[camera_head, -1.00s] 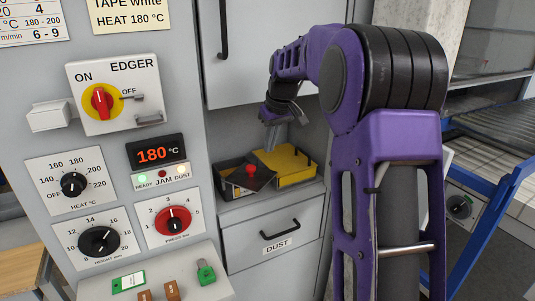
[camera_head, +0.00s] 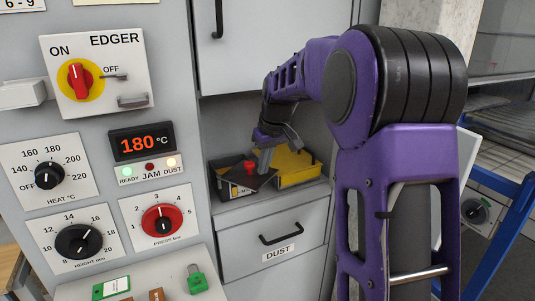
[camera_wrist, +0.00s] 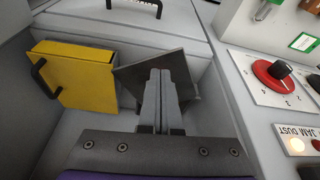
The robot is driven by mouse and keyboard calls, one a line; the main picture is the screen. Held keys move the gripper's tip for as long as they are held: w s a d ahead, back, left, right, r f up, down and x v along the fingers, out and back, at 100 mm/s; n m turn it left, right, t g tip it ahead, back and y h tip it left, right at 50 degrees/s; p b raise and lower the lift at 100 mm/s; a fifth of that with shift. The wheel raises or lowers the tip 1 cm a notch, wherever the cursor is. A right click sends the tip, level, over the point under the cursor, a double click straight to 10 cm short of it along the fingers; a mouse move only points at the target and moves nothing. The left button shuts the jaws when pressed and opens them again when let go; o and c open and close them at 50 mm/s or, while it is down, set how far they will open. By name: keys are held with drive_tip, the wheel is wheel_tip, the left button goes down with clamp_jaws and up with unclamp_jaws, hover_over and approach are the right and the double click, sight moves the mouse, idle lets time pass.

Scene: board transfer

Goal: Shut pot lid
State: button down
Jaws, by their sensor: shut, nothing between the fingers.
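A dark pot (camera_head: 226,187) stands in the recess above the dust drawer. Its dark, flat lid (camera_head: 262,183) sits tilted over it, and a red knob (camera_head: 250,166) shows there. My gripper (camera_head: 265,166) points down close beside the knob, over the lid. In the wrist view my gripper (camera_wrist: 160,78) has its fingers together, with the dark lid (camera_wrist: 133,76) behind and around their tips. I cannot tell whether the fingertips touch the lid.
A yellow box (camera_head: 297,174) with a black handle stands right beside the pot; it also shows in the wrist view (camera_wrist: 78,76). The recess has walls around it. Below is the dust drawer (camera_head: 302,243) with a handle. The control panel (camera_head: 100,215) with dials stands at left.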

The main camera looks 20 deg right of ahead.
sight(254, 174)
drive_tip(key=shift+w+a+f, duration=0.2)
drive_tip(key=shift+w+f, duration=0.05)
drive_tip(key=shift+w, duration=0.4)
drive_tip(key=shift+w+a+f, duration=0.2)
drive_tip(key=shift+w+a, duration=0.05)
drive_tip(key=shift+w, duration=0.45)
drive_tip(key=shift+w+a+f, duration=0.2)
drive_tip(key=shift+w+f, duration=0.05)
drive_tip(key=shift+w, duration=0.4)
drive_tip(key=shift+r, duration=0.1)
drive_tip(key=shift+w+d+r+p, duration=0.15)
drive_tip(key=shift+w+p, duration=0.4)
drive_tip(key=shift+p, duration=0.4)
drive_tip(key=shift+w+f, duration=0.15)
drive_tip(key=shift+f, duration=0.1)
